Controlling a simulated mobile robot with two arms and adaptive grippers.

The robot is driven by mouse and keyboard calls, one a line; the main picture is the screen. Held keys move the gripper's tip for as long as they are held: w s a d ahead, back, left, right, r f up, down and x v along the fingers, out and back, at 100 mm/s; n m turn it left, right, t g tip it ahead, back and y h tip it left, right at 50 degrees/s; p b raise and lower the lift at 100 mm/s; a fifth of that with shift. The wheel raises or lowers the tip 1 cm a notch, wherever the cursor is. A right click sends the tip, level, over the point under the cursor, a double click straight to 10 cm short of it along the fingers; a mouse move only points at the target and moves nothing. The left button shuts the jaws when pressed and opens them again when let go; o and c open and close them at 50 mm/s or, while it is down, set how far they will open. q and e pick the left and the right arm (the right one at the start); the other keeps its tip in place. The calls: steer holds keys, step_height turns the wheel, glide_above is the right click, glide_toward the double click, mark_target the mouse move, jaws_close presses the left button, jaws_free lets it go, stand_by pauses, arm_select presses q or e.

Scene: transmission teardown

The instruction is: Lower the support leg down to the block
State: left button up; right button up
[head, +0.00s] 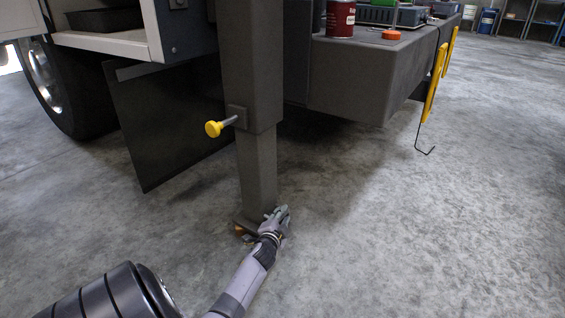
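The support leg (259,170) is a dark grey square post that comes out of a wider sleeve (250,60) and stands upright. A yellow knob (213,129) on a pin sticks out of the sleeve's left side. The leg ends in a flat foot plate (240,221) close to the floor. A small orange-brown piece, perhaps the block (239,231), shows under the plate's left edge; whether they touch cannot be told. My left gripper (277,216) is at the leg's foot, at its right side. Its fingers are small and overlap the foot, so its opening is unclear. My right gripper is not in view.
A vehicle wheel (50,80) and a dark flap (165,120) are left of the leg. A dark bumper box (360,75) is at the upper right, with a red can (340,18) on it. A yellow handle with a hook (433,90) hangs at its end. The concrete floor at right is clear.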

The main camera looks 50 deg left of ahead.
arm_select(q)
steer(key=shift+o, duration=0.6)
steer(key=shift+s+a+f, duration=0.1)
steer(key=shift+s+f, duration=0.05)
steer(key=shift+a+r, duration=0.1)
steer(key=shift+r, duration=0.2)
step_height(320, 180, up, 10)
